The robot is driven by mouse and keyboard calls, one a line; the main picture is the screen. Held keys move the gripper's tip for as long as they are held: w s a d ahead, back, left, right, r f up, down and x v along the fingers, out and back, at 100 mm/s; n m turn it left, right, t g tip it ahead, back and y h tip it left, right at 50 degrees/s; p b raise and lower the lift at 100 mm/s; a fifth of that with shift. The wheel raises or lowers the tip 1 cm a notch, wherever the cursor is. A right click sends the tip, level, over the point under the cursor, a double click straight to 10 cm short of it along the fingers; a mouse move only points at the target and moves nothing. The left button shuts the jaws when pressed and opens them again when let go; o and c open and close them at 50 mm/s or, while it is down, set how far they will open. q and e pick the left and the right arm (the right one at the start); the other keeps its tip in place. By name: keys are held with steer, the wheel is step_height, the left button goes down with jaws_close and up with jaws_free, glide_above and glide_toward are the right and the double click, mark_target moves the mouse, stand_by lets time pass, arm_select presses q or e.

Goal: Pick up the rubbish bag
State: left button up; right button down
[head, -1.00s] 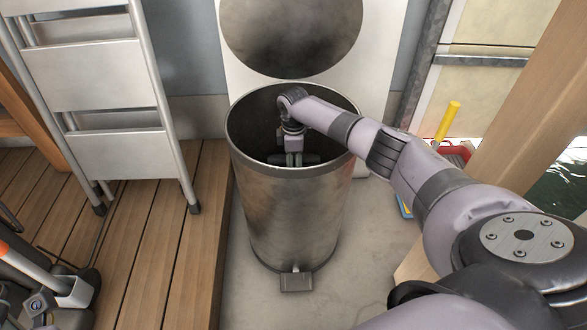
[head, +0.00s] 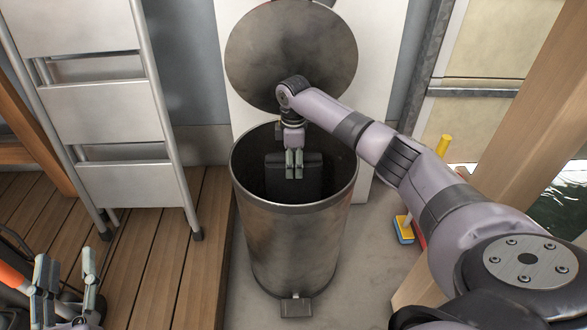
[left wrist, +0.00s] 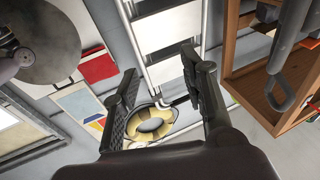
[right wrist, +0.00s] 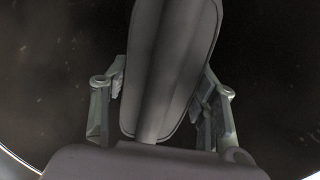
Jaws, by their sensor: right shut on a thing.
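The rubbish bag (head: 314,180) is a dark, boxy shape inside the open metal pedal bin (head: 290,245). My right gripper (head: 294,174) reaches down over the bin and is shut on the bag's top. In the right wrist view the bag (right wrist: 172,55) fills the space between the fingers, with the dark bin interior behind it. The lower part of the bag is hidden by the bin wall. My left gripper (head: 66,275) is open and empty at the lower left, and its spread fingers (left wrist: 162,95) also show in the left wrist view.
The bin's round lid (head: 292,45) stands open behind my right arm. A metal stepladder (head: 105,110) is on the wooden decking (head: 165,255) at left. A wooden post (head: 530,100) is at right, near water. A yellow-handled brush (head: 403,229) stands right of the bin.

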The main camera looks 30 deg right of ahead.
step_height(320, 180, up, 7)
steer(key=shift+p, duration=1.05)
arm_select(q)
steer(key=s+a+f+g+y+p, duration=0.1)
steer(key=s+a+f+g+y, duration=0.1)
steer(key=s+f+g, duration=0.35)
steer(key=s+a+f+g+y+p, duration=0.1)
steer(key=s+a+f+g+y, duration=0.15)
steer(key=f+g, duration=0.6)
step_height(320, 180, up, 29)
steer(key=t+p, duration=0.2)
steer(key=p, duration=2.9)
steer(key=shift+s+n+t+h, duration=0.3)
steer(key=shift+h, duration=0.15)
arm_select(e)
step_height(320, 180, up, 38)
steer(key=shift+f, duration=0.15)
arm_select(q)
steer(key=shift+a+f, duration=0.1)
steer(key=shift+f, duration=0.05)
